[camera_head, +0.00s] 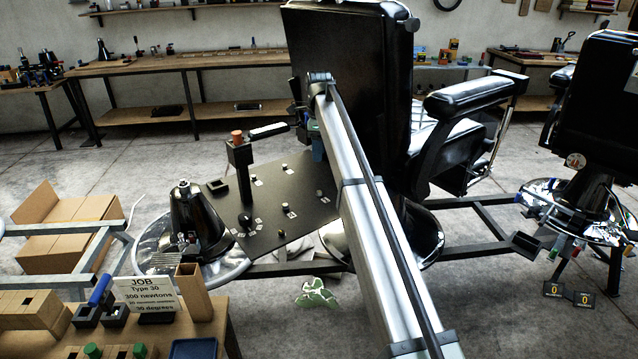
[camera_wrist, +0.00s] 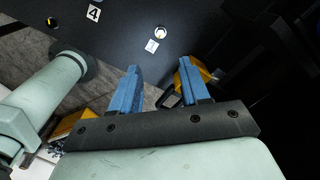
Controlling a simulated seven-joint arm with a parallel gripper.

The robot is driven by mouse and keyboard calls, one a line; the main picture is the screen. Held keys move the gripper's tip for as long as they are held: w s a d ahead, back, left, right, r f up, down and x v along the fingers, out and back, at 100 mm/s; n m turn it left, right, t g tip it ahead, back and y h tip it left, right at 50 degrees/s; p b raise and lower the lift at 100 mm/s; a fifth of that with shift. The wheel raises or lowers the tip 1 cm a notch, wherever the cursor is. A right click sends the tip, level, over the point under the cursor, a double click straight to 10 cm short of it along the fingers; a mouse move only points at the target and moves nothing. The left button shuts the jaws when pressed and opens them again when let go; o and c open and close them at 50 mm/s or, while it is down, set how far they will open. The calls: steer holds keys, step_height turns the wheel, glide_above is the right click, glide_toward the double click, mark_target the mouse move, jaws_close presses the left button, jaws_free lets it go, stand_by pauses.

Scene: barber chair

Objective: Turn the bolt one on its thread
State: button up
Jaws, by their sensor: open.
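A tilted black plate (camera_head: 300,200) in the head view carries several small bolts and white number labels. Bolts show near its top edge (camera_head: 284,167) and near its middle (camera_head: 285,206). The labels are too small to read there, so I cannot tell which is bolt one. In the wrist view a pale bolt head (camera_wrist: 160,33) sits beside a label that I cannot read surely. A darker bolt (camera_wrist: 52,21) sits near the label "4". My gripper (camera_wrist: 158,67) is open, its blue fingers apart with nothing between them, short of the plate. In the head view it is mostly hidden.
A black post (camera_head: 239,160) with an orange top and a black handle stands at the plate's left. The large black chair back (camera_head: 350,70) rises close behind my arm.

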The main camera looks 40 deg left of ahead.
steer(key=n, duration=3.1)
glide_toward(319, 192)
step_height(319, 192, down, 8)
steer(key=shift+w+r, duration=0.1)
steer(key=shift+r, duration=0.05)
jaws_close()
